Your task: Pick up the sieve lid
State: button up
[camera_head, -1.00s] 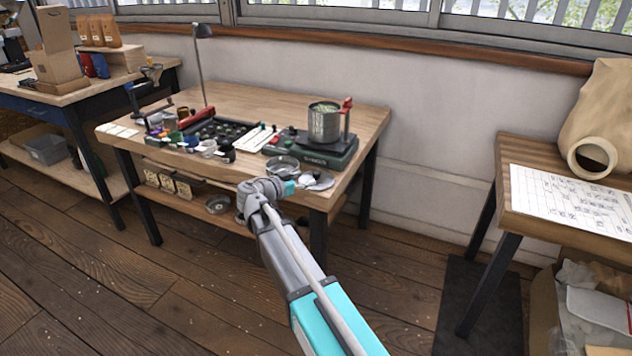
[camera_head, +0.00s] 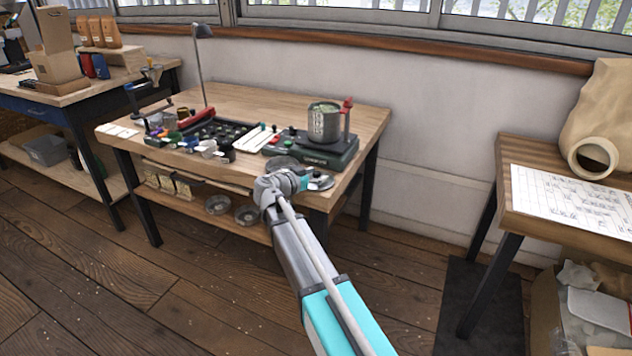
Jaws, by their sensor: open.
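A round, pale metal disc (camera_head: 323,183), which looks like the sieve lid, lies near the front right edge of the wooden workbench, partly hidden by my arm's end. A round grey metal pan (camera_head: 282,162) sits just behind my wrist. A metal sieve (camera_head: 323,124) with green contents stands upright on a dark green base (camera_head: 318,150). My gripper (camera_head: 308,180) is over the bench's front edge, beside the disc in the picture. Its fingers are small and mostly hidden by my wrist. It is open, and I see nothing held. I cannot tell whether it touches the disc.
The workbench (camera_head: 255,103) also carries a dark tray (camera_head: 222,132), small cups and a lamp (camera_head: 202,60). Two round pans (camera_head: 246,214) sit on its lower shelf. Another table (camera_head: 520,205) stands to the right. The floor between them is open.

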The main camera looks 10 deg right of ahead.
dwell(0.5)
grip_shut()
